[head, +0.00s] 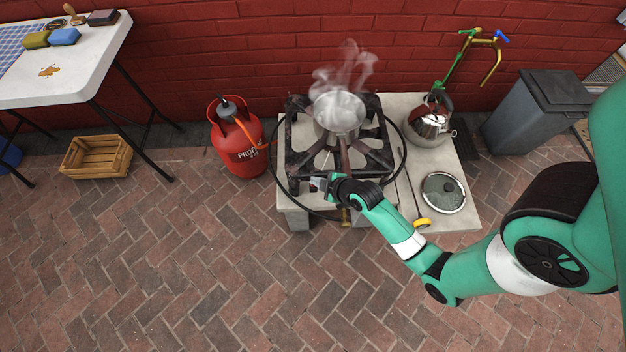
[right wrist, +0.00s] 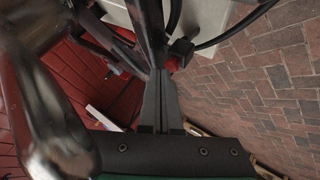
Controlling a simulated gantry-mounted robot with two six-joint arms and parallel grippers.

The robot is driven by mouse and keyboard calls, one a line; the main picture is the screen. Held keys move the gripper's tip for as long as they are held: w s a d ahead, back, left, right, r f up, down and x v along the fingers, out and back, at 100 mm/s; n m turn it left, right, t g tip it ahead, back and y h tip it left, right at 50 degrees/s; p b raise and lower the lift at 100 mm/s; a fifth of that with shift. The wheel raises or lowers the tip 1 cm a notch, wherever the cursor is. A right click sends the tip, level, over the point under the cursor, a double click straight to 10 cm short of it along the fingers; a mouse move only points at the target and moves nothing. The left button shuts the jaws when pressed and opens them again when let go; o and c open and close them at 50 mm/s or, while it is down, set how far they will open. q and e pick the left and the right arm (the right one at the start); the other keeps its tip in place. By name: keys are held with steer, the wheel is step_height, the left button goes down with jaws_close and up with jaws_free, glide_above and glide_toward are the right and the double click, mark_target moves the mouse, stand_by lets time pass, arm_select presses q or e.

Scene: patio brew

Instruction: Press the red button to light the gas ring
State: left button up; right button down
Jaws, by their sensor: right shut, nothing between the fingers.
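The gas ring (head: 376,158), a black square burner frame, stands on a pale slab in the head view. A steaming metal pot (head: 340,112) sits on it. My right gripper (head: 319,184) is at the front edge of the burner, shut and empty. In the right wrist view its closed fingers (right wrist: 160,76) point at the burner's frame. A small red part (right wrist: 175,64), perhaps the red button, shows just beside the fingertips, partly behind a black piece. I cannot tell whether they touch. In the head view the button is not clearly visible. My left gripper is out of view.
A red propane bottle (head: 236,145) stands left of the burner, with a black hose (head: 274,160) looping round. A kettle (head: 430,120) and a glass lid (head: 443,192) are on the slab at right. A wooden crate (head: 96,157) lies far left. The brick floor in front is clear.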

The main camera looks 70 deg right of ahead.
stand_by(0.3)
steer(key=shift+f, duration=0.5)
steer(key=shift+r+p, duration=0.5)
steer(key=shift+p, duration=0.05)
steer(key=shift+f, duration=0.1)
